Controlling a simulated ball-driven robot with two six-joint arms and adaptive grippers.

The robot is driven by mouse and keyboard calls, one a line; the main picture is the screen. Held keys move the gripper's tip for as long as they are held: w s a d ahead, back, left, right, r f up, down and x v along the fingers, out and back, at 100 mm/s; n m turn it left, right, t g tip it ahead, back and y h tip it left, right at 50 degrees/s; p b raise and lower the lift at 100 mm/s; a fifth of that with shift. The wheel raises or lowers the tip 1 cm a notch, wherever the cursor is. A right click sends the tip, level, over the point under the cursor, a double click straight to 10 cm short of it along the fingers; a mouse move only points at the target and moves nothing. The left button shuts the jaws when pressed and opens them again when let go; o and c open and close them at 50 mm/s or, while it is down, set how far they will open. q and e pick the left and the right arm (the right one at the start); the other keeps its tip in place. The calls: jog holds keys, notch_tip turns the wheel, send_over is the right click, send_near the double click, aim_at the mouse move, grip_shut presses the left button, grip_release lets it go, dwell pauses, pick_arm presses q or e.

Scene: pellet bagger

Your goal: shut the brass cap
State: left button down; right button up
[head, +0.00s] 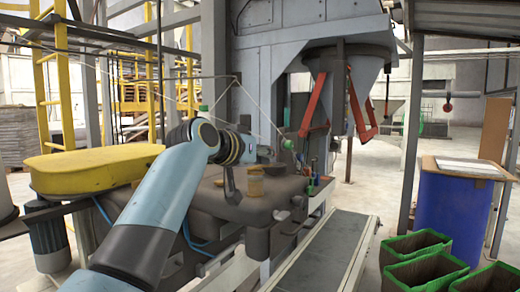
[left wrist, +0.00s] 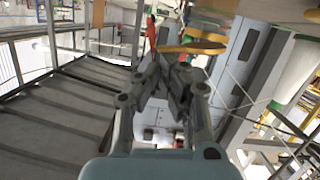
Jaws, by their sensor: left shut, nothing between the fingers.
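A small brass-coloured cylinder (head: 255,184), which looks like the brass cap, stands on the dark machine body in the middle of the head view. I cannot tell from here whether its top is open or shut. My left gripper (head: 268,153) is just above and behind it, small and partly hidden by my own wrist. In the left wrist view the left gripper (left wrist: 166,82) has its fingers together with nothing between them. A flat brass-yellow disc (left wrist: 192,48) shows just beyond the fingertips; a gap to them cannot be judged. My right gripper is not in view.
The dark machine top (head: 210,200) carries the cylinder. A yellow cover (head: 90,170) lies to its left. A grey hopper with red levers (head: 358,100) hangs above right. A conveyor (head: 325,250) runs in front. A blue drum (head: 450,215) and green-rimmed bins (head: 425,270) stand right.

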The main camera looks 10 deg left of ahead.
pick_arm(q)
jog(key=shift+s+d+f, duration=0.1)
jog(key=shift+d+f, duration=0.25)
jog(key=shift+f, duration=0.2)
dwell(0.4)
